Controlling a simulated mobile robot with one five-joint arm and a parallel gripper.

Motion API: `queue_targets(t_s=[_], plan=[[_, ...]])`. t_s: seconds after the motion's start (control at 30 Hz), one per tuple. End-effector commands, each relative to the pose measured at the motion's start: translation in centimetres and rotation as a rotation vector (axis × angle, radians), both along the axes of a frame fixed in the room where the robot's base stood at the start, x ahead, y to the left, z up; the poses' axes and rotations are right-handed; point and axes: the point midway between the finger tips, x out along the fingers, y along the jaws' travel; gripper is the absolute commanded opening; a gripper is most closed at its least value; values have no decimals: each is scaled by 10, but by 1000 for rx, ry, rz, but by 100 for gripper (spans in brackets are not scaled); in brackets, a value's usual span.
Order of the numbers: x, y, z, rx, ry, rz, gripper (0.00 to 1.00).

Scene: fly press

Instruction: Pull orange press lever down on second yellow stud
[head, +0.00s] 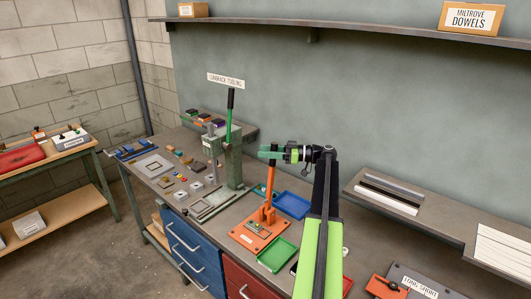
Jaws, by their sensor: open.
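The orange press (268,214) stands on an orange base plate (246,237) on the bench. Its orange lever (270,180) stands nearly upright. My gripper (270,154) is at the top end of the lever, coming from the right, with its green jaws open. The jaws overlap the lever's tip in the picture; I cannot tell whether they are around it or touching it. A small plate (256,228) lies on the base under the press. Any yellow stud there is too small to make out.
A green tray (277,255) lies in front of the press and a blue tray (292,205) behind it. A green press (231,160) with a black-tipped lever stands to the left, near a hanging sign (226,81). Small parts cover the bench's left. A shelf (350,31) runs above.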

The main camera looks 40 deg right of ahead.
Motion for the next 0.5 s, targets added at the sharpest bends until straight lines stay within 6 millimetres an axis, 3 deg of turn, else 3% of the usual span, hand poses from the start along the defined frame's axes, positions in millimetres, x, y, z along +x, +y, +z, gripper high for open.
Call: queue_targets(t_s=[0.2, 0.5], plan=[[0, 0, 0, 0, 0, 0, 45], [0, 1, 0, 0, 0, 1, 6]])
